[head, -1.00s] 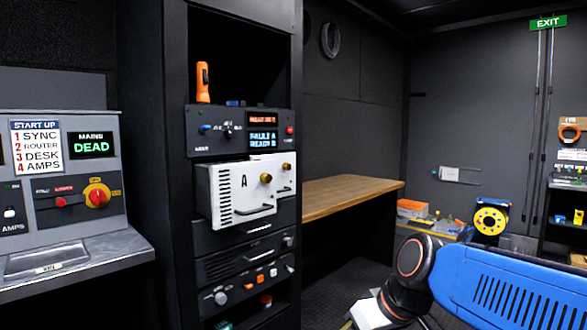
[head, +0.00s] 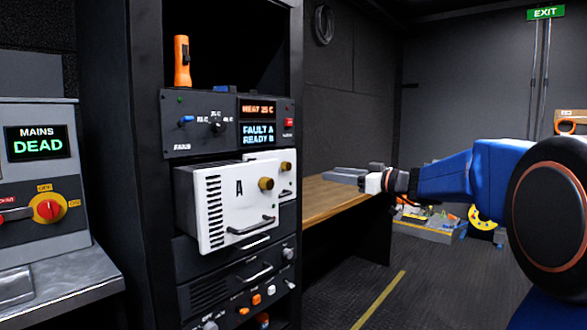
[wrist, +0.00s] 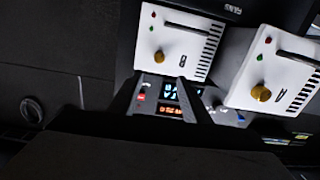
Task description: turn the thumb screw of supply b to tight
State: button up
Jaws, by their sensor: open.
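Supply B (head: 286,160) is a white unit at the right of the rack, mostly hidden behind supply A in the head view. Its brass thumb screw (head: 285,168) shows at the right edge there. In the wrist view, which is upside down, supply B (wrist: 196,38) faces me with its brass thumb screw (wrist: 159,56) near the lower left corner. Supply A (head: 211,205) sticks out farther from the rack, with its own brass screw (head: 266,184). My gripper (head: 347,175) is open and empty, right of supply B, apart from it. Its fingers (wrist: 158,92) point toward the rack.
Above the supplies a panel (head: 176,145) reads "FAULT A READY B". An orange torch (head: 182,62) stands on it. A wooden bench (head: 330,200) lies below my gripper. A grey console (head: 60,270) is at the left.

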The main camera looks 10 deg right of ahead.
aim_at(290, 168)
jog(key=x, duration=1.7)
jog(key=shift+w+a, duration=0.1)
jog(key=shift+w, duration=0.1)
jog(key=shift+c, duration=0.3)
jog(key=c, duration=1)
